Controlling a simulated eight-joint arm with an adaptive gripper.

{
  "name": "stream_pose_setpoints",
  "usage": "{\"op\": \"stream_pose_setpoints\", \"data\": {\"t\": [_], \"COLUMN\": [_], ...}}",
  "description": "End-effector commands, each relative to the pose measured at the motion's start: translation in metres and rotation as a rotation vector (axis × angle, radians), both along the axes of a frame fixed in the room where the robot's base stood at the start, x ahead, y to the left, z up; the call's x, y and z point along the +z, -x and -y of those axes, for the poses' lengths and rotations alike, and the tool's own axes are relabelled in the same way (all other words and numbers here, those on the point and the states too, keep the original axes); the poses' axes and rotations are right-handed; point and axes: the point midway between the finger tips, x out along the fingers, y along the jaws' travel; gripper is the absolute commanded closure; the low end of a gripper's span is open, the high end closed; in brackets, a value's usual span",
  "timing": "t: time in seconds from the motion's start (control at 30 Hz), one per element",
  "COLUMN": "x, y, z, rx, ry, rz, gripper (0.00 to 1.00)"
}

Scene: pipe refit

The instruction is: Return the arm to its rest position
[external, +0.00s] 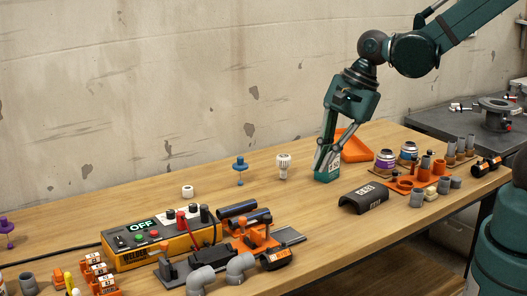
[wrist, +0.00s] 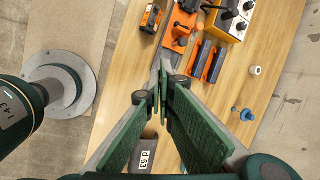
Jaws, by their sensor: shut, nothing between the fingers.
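My gripper (external: 328,178) is shut and empty in the external view, pointing down over the back middle of the wooden bench. Its wide green fingers are close to the bench top; I cannot tell whether they touch it. In the wrist view my gripper (wrist: 158,90) shows its fingers together at the tips, with nothing between them. A dark curved cover (external: 363,198) with a white label lies on the bench just right of and in front of the fingers. Part of a labelled dark piece (wrist: 147,158) shows beneath the fingers in the wrist view.
An orange tray (external: 352,148) lies behind the gripper. A white bulb (external: 283,166) and a blue part (external: 240,168) stand left. The welder box (external: 160,240), an orange clamp fixture (external: 258,235) and grey elbows (external: 240,268) fill the front left. Cans (external: 385,160) and fittings stand right.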

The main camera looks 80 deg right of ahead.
Motion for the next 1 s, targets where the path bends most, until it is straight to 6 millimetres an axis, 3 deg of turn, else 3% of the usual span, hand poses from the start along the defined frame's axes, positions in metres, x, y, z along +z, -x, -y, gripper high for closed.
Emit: {"op": "stream_pose_setpoints", "data": {"t": [0.5, 1.0], "x": [0.049, 0.083], "y": [0.037, 0.077], "z": [-0.040, -0.071], "rx": [0.639, 1.254], "ry": [0.347, 0.711], "rz": [0.139, 0.240], "gripper": [1.00, 1.00]}}
